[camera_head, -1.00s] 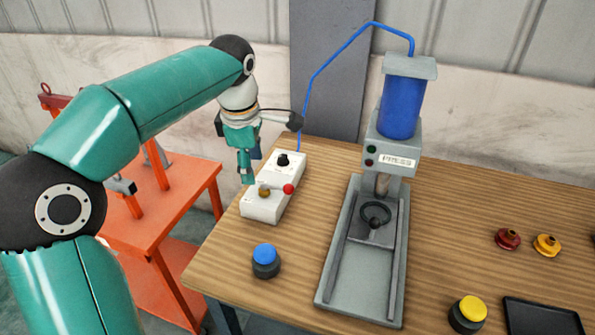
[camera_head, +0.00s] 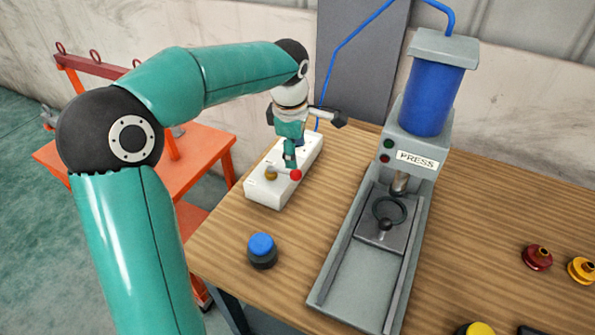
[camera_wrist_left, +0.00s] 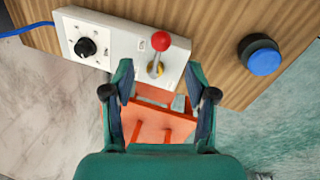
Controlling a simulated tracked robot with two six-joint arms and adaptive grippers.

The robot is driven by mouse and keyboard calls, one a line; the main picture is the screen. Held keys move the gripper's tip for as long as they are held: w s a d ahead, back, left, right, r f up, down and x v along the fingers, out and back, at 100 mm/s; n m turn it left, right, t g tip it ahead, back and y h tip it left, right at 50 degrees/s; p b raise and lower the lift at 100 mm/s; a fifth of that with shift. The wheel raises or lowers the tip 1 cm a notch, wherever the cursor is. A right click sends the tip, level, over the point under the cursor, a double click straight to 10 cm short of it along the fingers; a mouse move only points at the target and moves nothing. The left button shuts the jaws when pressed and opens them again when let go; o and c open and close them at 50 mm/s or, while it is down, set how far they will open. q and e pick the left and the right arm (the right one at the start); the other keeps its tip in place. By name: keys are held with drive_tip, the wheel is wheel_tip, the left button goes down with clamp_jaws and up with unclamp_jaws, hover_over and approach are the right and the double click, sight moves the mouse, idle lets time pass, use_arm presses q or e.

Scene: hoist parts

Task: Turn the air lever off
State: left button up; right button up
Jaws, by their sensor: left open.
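The air lever is a thin rod with a red ball end (camera_head: 296,174) and a brass pivot (camera_head: 271,174) on a white control box (camera_head: 262,193). In the head view the ball lies to the right of the pivot. The left wrist view also shows the red ball (camera_wrist_left: 161,41), with the pivot (camera_wrist_left: 155,69) below it. My left gripper (camera_head: 289,165) points down over the box beside the lever. Its fingers are open, and in the left wrist view the gap (camera_wrist_left: 158,72) between them frames the pivot, with no visible grip on the rod. My right gripper is out of view.
A black knob (camera_wrist_left: 85,47) is on the same box. A blue button (camera_head: 262,251) stands in front of it. The press (camera_head: 428,95) stands to the right. Red (camera_head: 537,258) and yellow (camera_head: 582,270) parts lie farther right. An orange stand (camera_head: 190,160) is at left.

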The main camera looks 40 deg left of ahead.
sight(296, 171)
use_arm(q)
drive_tip(key=f, duration=0.3)
drive_tip(key=w+f, duration=0.1)
drive_tip(key=f, duration=0.1)
drive_tip(key=a+f, duration=0.1)
drive_tip(key=f, duration=0.2)
drive_tip(key=shift+w+f, duration=0.15)
drive_tip(key=shift+f, duration=0.15)
clamp_jaws()
